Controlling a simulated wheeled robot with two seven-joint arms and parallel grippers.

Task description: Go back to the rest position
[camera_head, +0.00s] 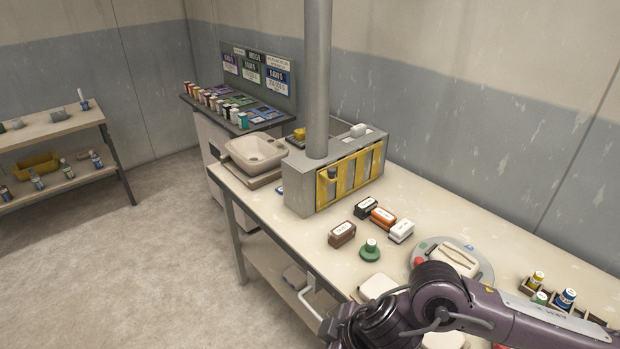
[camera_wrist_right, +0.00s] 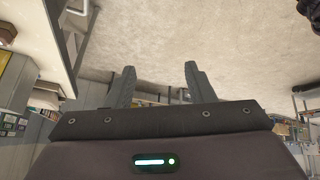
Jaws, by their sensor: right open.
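My right gripper (camera_wrist_right: 160,88) shows in the right wrist view with its two dark fingers well apart. Nothing is between them, and bare floor lies beyond. In the head view my right arm comes in from the lower right, over the front of the workbench; its gripper cannot be made out there. My left gripper is in neither view.
A two-tier shelf (camera_head: 60,128) stands at left. Floor (camera_head: 150,240) between is clear.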

